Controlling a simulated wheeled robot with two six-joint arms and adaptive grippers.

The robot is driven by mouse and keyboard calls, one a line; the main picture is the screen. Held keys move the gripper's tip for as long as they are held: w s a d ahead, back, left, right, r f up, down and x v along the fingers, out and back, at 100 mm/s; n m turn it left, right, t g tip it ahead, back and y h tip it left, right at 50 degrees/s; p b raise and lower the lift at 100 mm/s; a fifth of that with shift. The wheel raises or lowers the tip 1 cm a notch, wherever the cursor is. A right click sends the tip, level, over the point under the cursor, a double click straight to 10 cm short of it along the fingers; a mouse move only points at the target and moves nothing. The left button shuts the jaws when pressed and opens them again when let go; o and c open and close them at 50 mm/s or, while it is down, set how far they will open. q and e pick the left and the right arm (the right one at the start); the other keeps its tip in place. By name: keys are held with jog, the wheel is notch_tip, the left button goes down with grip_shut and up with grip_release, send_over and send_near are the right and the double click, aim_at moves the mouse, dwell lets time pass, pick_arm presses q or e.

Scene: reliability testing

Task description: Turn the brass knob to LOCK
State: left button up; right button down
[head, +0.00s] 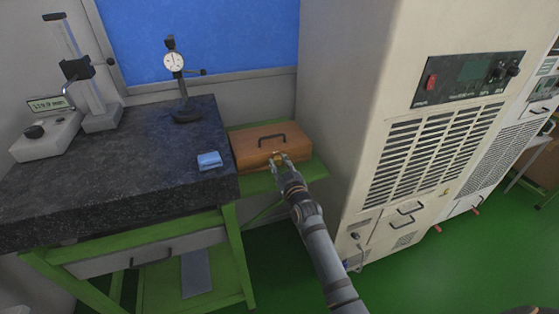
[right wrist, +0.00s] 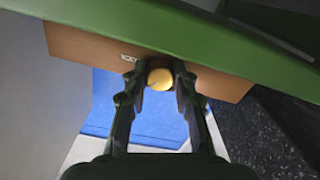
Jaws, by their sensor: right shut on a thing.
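The brass knob (right wrist: 160,79) is on the front face of a brown wooden box (head: 250,150). In the right wrist view the box (right wrist: 215,80) appears upside down, with small white lettering beside the knob, partly hidden and too small to read surely. My right gripper (head: 279,162) reaches the box front from below right. In the right wrist view its two dark fingers (right wrist: 160,76) sit on both sides of the knob, shut on it. In the head view the fingers mostly cover the knob (head: 277,156). My left gripper is not in view.
The box rests on a green shelf (head: 318,170) between a dark granite table (head: 120,150) and a tall cream cabinet (head: 350,100). A blue block (head: 209,160), a dial gauge stand (head: 186,114) and a height gauge (head: 98,115) stand on the granite.

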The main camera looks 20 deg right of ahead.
jog(key=m+p, duration=0.2)
jog(key=m, duration=0.3)
jog(key=shift+m+p, duration=0.5)
jog(key=shift+m, duration=1.9)
jog(key=c, duration=1.1)
grip_release()
jog(key=shift+o, duration=0.2)
jog(key=s, duration=1.2)
jog(key=shift+d, duration=0.2)
